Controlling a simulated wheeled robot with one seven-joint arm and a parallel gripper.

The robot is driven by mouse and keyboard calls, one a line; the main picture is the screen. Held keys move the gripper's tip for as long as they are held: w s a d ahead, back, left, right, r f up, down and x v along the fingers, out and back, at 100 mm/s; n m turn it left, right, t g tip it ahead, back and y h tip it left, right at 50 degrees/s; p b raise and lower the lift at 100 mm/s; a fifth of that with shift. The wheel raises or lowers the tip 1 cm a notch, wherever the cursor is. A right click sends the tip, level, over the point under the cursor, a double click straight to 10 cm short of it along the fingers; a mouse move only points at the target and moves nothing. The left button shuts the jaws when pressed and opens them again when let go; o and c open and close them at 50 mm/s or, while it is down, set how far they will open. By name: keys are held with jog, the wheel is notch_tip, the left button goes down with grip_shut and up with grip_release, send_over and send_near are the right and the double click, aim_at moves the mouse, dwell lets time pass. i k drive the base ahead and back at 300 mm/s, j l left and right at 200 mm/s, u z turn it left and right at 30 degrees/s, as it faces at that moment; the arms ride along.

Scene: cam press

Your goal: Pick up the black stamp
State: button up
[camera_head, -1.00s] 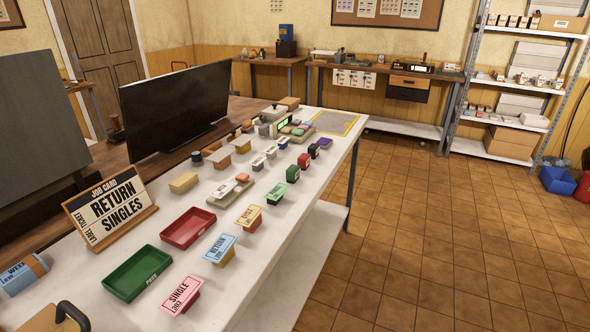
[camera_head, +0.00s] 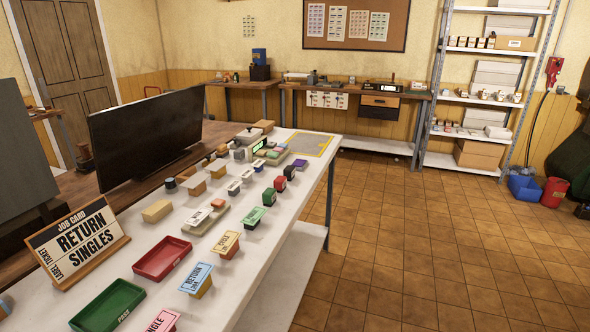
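A small stamp with a black body (camera_head: 290,172) stands on the white worktable (camera_head: 262,262), near its right edge towards the far end. It is in a row with a red stamp (camera_head: 280,184) and a green stamp (camera_head: 269,197) on its near side and a purple stamp (camera_head: 301,164) on its far side. The stamps look close together but separate. My gripper is not in view.
Red (camera_head: 162,259) and green (camera_head: 108,306) trays, a job card stand (camera_head: 77,240) and ticket blocks occupy the near table. A black monitor (camera_head: 150,127) stands along the left side. The tiled floor (camera_head: 400,255) right of the table is clear.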

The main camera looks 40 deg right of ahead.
aim_at(289, 171)
jog(key=i+l+z, duration=0.2)
jog(key=i+l, duration=0.2)
jog(key=i+l+z, duration=0.15)
jog(key=i+l, duration=0.2)
jog(key=i, duration=0.15)
jog(key=i+l+z, duration=0.2)
jog(key=i, duration=0.3)
jog(key=i+l+z, duration=0.2)
jog(key=i, duration=0.3)
jog(key=l, duration=0.1)
